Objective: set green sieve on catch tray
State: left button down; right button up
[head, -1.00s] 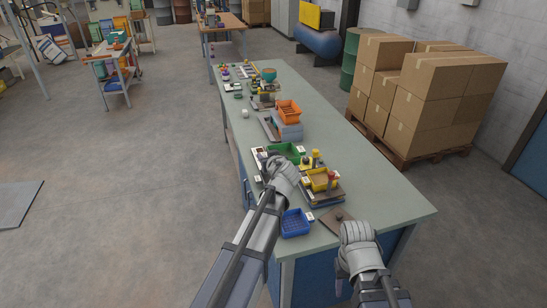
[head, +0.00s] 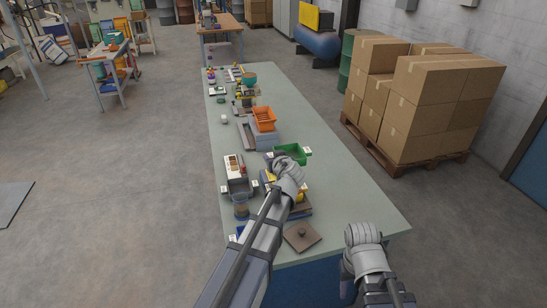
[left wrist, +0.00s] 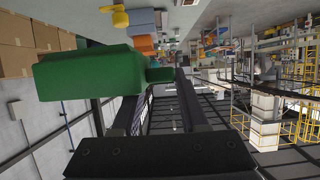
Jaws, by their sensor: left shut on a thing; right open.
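The green sieve (head: 293,152) is a small open box, held by its handle in my left gripper (head: 286,166). In the head view it appears over the bench's right half, and its height above the top is hard to judge. In the left wrist view the sieve (left wrist: 85,72) lies beyond the fingers (left wrist: 155,112), which are shut on its handle. A dark grey tray (head: 239,187) stands left of my left arm; I cannot tell whether it is the catch tray. My right gripper (head: 362,234) is open and empty near the bench's front right corner.
An orange sieve (head: 264,115) sits on a grey-blue stack behind. A yellow sieve (head: 270,177) is partly hidden by my left arm. A jar (head: 240,207) and a brown knobbed plate (head: 302,236) stand nearer. The bench's right side (head: 350,190) is clear.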

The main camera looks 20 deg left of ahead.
pick_arm(q)
jog(key=shift+s+a+f, duration=0.1)
jog(key=shift+f, duration=0.05)
jog(key=shift+f+b, duration=0.45)
jog(key=shift+b, duration=0.2)
notch_tip(320, 180, down, 11)
jog(key=b, duration=1.1)
jog(key=shift+f, duration=0.1)
jog(key=shift+f+b, duration=0.7)
jog(key=shift+b, duration=0.05)
dwell(1.0)
jog(key=shift+c, duration=1.8)
grip_release()
jog(key=shift+o, duration=0.4)
jog(key=shift+o, duration=1.4)
